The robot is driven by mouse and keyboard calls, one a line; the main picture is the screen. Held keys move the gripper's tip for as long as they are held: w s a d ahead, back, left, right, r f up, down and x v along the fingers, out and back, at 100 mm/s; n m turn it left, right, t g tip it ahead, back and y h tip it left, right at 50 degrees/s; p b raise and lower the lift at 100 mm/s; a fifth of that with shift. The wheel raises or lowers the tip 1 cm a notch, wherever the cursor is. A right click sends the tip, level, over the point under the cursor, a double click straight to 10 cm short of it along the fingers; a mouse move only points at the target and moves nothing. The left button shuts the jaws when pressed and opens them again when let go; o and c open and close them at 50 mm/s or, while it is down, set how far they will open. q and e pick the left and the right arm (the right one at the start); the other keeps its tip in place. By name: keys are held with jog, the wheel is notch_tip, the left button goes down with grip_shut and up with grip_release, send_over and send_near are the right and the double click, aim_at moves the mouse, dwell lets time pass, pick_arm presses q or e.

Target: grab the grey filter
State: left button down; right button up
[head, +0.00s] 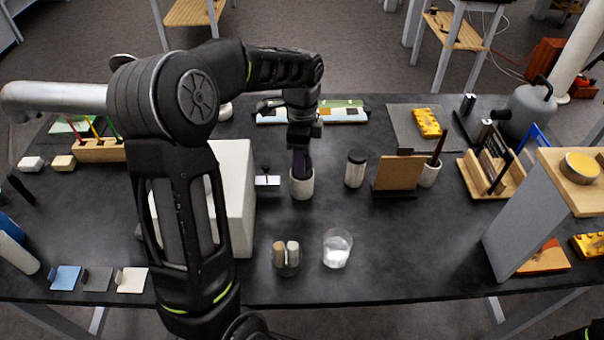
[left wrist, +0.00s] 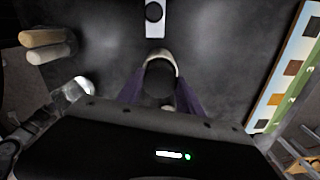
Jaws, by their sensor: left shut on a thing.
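My left gripper (head: 301,162) points straight down at a small pale cup (head: 302,186) on the black table. It is shut on the cup at its rim; the purple fingers (left wrist: 160,95) stand on either side of the cup's dark mouth in the left wrist view. The near finger covers part of the rim in the head view. A small grey square piece (head: 97,279), which looks like the grey filter, stands at the front left between a blue one (head: 66,278) and a cream one (head: 131,280), well apart from the gripper.
A white block (head: 238,190) stands left of the cup, partly behind my arm. A dark-lidded jar (head: 355,168) and a brown board (head: 398,175) stand to the right.

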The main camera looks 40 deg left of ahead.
pick_arm(q)
notch_tip(320, 180, up, 10)
jog(key=b, duration=0.1)
dwell(0.5)
dwell(0.5)
